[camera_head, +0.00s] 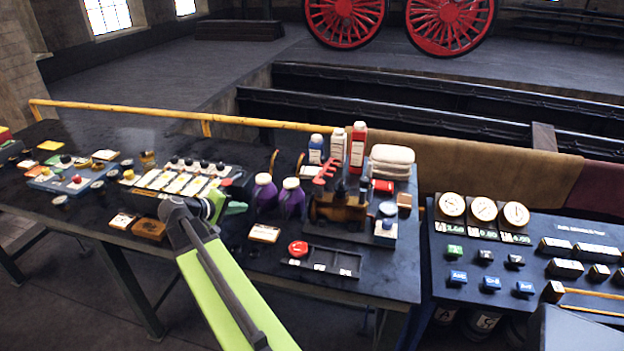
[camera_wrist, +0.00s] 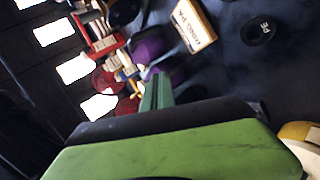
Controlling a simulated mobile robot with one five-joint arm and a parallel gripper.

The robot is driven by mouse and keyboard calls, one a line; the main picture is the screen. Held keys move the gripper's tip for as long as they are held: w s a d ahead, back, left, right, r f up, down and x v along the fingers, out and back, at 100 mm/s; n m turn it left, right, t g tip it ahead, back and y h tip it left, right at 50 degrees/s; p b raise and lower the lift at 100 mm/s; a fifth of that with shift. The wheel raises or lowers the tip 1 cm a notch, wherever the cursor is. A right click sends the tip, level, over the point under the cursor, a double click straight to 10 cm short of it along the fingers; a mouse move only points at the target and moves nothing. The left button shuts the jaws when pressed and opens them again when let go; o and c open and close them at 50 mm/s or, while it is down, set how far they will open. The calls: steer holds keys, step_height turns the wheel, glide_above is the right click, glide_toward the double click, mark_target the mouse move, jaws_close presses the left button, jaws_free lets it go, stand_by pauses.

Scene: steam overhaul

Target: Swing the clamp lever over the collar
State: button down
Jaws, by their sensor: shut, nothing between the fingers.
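A brown-orange fixture (camera_head: 338,207) stands on a dark base on the bench, right of centre in the head view. It may carry the collar, but the collar is too small to tell apart. A red lever-like piece (camera_head: 324,170) stands just behind it; I cannot tell whether it is the clamp lever. My gripper (camera_head: 234,208) is to the left of the fixture, apart from it, with purple bottles between. Its green fingers are together and empty; they also show in the wrist view (camera_wrist: 157,95), pointing towards a purple bottle (camera_wrist: 148,46).
Two purple bottles (camera_head: 265,193) stand right beside my gripper. A dark tray (camera_head: 330,262) with a red knob (camera_head: 298,248) lies in front of the fixture. White and red bottles (camera_head: 357,150) stand behind it. A gauge panel (camera_head: 483,212) is on the right-hand bench.

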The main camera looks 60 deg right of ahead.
mark_target(325, 167)
steer(key=s+d+r+g+h+b, duration=0.1)
steer(key=s+d+r+h, duration=0.1)
steer(key=d, duration=0.5)
steer(key=s+d+r+g+h+b, duration=0.1)
steer(key=s+d+r+h, duration=0.1)
steer(key=d, duration=0.5)
step_height(325, 167, up, 3)
steer(key=shift+s+d+f+h+b, duration=0.15)
steer(key=shift+s+d+h+b, duration=0.2)
steer(key=shift+h, duration=0.45)
steer(key=s+d, duration=0.5)
steer(key=d, duration=0.6)
steer(key=shift+d+f+b, duration=0.3)
steer(key=shift+d, duration=0.1)
